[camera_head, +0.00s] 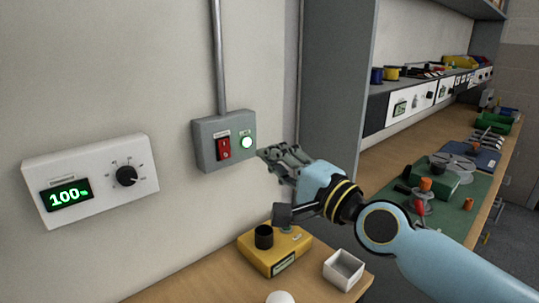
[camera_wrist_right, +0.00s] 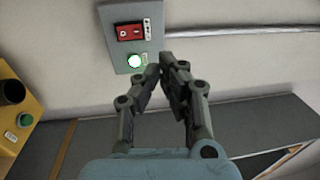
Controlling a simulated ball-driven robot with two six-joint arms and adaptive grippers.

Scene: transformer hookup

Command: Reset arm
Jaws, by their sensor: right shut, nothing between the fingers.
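My right gripper (camera_head: 264,154) is shut and empty, its fingertips just right of and below the grey switch box (camera_head: 208,148) on the wall. In the right wrist view the gripper (camera_wrist_right: 160,70) has its fingertips close to the lit green-white button (camera_wrist_right: 134,60); whether they touch it cannot be told. The box carries a red rocker switch (camera_head: 224,148) and the glowing button (camera_head: 246,143). The right arm (camera_head: 440,265) comes in from the lower right. My left gripper is not in view.
A white dimmer box (camera_head: 90,200) reading 100% with a black knob is on the wall. A yellow device (camera_head: 262,262) and a white open box (camera_head: 343,270) stand on the wooden bench below. A green mat (camera_head: 470,225) with parts lies to the right, beyond a grey cabinet panel (camera_head: 335,90).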

